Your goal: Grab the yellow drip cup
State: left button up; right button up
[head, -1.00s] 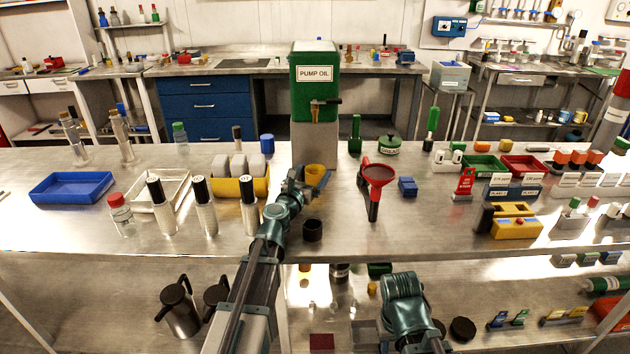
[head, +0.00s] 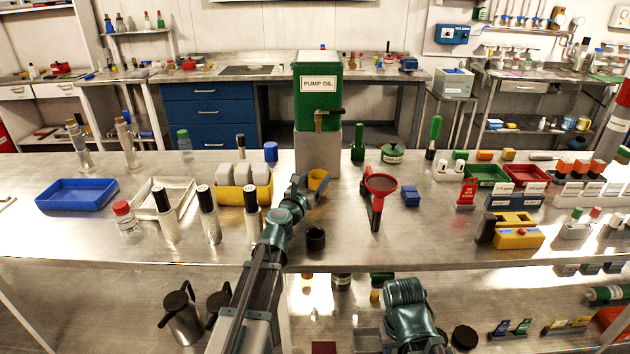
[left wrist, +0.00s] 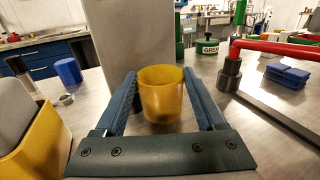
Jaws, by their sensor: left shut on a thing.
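The yellow drip cup (head: 317,181) is at the middle of the bench, in front of the grey block under the green PUMP OIL tank. My left gripper (head: 314,184) reaches it from the front and is shut on it. In the left wrist view the cup (left wrist: 162,95) sits upright between the two blue fingers (left wrist: 162,100), one on each side. I cannot tell whether its base touches the bench. My right arm shows low in the head view, but its gripper is not visible.
The PUMP OIL tank (head: 318,98) with its tap stands behind the cup. A small black cup (head: 315,238) is just in front. A yellow bin (head: 243,196) with grey blocks and several black-capped bottles are to the left.

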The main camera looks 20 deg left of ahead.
notch_tip(320, 180, up, 9)
jog(key=p, duration=0.8)
